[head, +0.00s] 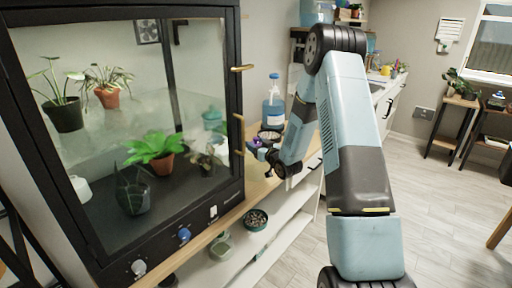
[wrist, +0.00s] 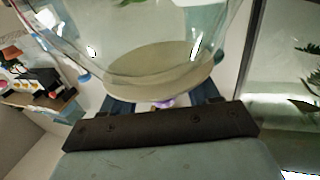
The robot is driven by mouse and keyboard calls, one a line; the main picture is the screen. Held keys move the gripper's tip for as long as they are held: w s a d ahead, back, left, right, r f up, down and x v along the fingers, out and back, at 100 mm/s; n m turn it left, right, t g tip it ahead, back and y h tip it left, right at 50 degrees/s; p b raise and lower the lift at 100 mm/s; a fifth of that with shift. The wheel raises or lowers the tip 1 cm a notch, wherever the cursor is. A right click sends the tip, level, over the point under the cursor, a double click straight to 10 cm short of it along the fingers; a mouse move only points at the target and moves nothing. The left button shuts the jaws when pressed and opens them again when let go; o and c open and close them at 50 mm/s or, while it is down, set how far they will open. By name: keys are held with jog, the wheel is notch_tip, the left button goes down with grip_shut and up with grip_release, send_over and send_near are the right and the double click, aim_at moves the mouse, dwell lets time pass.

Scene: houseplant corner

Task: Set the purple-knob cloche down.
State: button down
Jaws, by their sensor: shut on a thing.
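The purple-knob cloche (wrist: 125,48) is a clear glass dome filling the upper middle of the wrist view. Its purple knob (wrist: 163,103) shows between the fingertips of my gripper (wrist: 164,106), which is shut on it. A pale beige disc shows in or through the glass; I cannot tell whether it is part of the cloche. In the head view my gripper (head: 264,157) is beside the glass cabinet, over the wooden counter, with a small purple spot (head: 257,142) at it. The glass is hard to make out there, and whether it touches the counter cannot be told.
A black-framed glass cabinet (head: 240,172) with potted plants stands close on the left. A blue bottle (head: 273,112) and a round bowl (head: 269,135) stand on the counter behind my gripper. The floor at right is open.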

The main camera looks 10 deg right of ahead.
jog(key=shift+f, duration=0.35)
jog(key=shift+c, duration=1.3)
grip_release()
jog(key=shift+f, duration=0.1)
jog(key=shift+s, duration=0.1)
